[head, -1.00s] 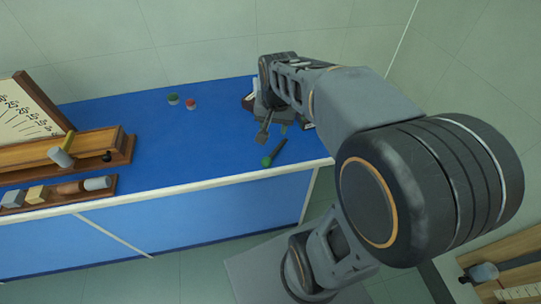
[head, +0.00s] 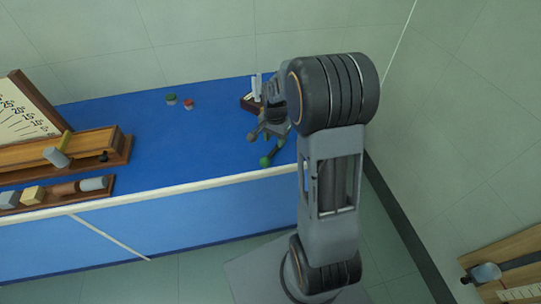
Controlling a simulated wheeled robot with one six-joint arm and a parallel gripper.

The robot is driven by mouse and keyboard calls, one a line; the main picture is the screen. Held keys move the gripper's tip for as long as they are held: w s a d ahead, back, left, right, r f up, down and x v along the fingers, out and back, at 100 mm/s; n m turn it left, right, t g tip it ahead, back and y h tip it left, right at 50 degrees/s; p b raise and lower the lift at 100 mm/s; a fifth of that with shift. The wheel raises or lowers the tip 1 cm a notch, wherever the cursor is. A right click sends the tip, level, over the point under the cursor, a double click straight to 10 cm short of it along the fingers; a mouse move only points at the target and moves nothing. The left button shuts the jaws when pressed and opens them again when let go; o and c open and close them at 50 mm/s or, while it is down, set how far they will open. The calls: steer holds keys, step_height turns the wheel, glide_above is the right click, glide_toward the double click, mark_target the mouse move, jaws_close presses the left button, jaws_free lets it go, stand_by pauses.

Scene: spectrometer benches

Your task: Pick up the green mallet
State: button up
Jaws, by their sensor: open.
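The green mallet (head: 266,161) lies on the blue bench top near its front edge, right of the middle. Its round green end points toward the front edge, and its dark handle runs back up and to the right under my gripper, where it is partly hidden. My gripper (head: 267,138) is open, just above or beside the handle. I cannot tell whether its fingers touch the mallet.
Behind my gripper stands a dark red box with white items (head: 254,92). A green-topped jar (head: 171,99) and a red-topped jar (head: 188,104) stand mid-bench. Wooden racks (head: 123,150) with tools and a scale board fill the left. The bench between is clear.

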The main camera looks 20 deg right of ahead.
mark_target(275, 150)
steer(key=shift+f+p, duration=0.45)
steer(key=shift+f, duration=2.3)
steer(key=shift+c, duration=0.2)
jaws_close()
